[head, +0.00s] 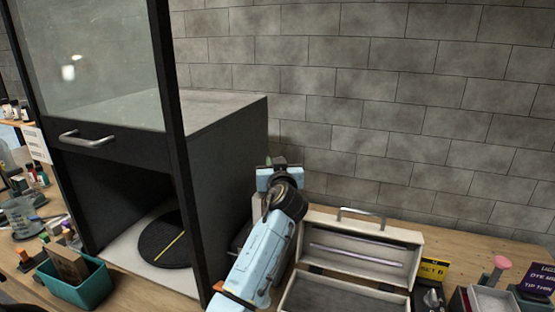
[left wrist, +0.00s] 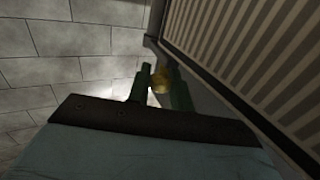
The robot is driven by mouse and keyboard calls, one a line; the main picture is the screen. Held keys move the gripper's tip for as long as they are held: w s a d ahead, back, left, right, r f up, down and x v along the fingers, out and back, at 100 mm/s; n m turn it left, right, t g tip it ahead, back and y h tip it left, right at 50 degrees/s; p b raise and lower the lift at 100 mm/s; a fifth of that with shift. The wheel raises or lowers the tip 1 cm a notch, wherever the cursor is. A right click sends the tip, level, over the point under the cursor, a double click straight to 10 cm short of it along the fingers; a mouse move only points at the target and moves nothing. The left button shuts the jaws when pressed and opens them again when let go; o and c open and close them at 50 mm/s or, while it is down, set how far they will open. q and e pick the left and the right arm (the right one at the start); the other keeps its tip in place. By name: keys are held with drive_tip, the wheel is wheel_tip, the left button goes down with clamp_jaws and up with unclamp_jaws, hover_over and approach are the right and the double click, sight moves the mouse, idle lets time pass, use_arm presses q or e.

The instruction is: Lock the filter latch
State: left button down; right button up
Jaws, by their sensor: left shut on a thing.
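My left gripper (left wrist: 159,72) is shut on a small brass-yellow knob (left wrist: 160,82), which looks like the filter latch. The knob sits between the dark green fingers, beside the frame of a striped filter grille (left wrist: 235,45) in the left wrist view. In the head view my left gripper (head: 275,163) is at the side of the black cabinet (head: 225,160), near the brick wall. The knob and the grille are hidden there, so the latch's exact position cannot be told. My right gripper is not in view.
An open white case (head: 400,236) with a metal handle stands right of my arm. A yellow sign (head: 433,269) and a pink-topped item (head: 502,263) are farther right. A teal bin (head: 82,291) stands at lower left. The grey brick wall (head: 400,100) closes off the back.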

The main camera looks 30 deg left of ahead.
use_arm(q)
drive_tip(key=shift+s+a+m+t+h+p, duration=0.1)
drive_tip(key=shift+a+m+t+h+p, duration=0.15)
drive_tip(key=shift+m+t+h+p, duration=0.4)
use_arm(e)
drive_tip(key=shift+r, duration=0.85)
use_arm(q)
drive_tip(key=c, duration=1.3)
unclamp_jaws()
drive_tip(key=shift+c, duration=0.2)
drive_tip(key=shift+d, duration=0.1)
drive_tip(key=b+v, duration=0.1)
drive_tip(key=v, duration=1.2)
drive_tip(key=shift+s, duration=0.2)
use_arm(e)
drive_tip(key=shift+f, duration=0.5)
use_arm(q)
drive_tip(key=shift+r, duration=0.1)
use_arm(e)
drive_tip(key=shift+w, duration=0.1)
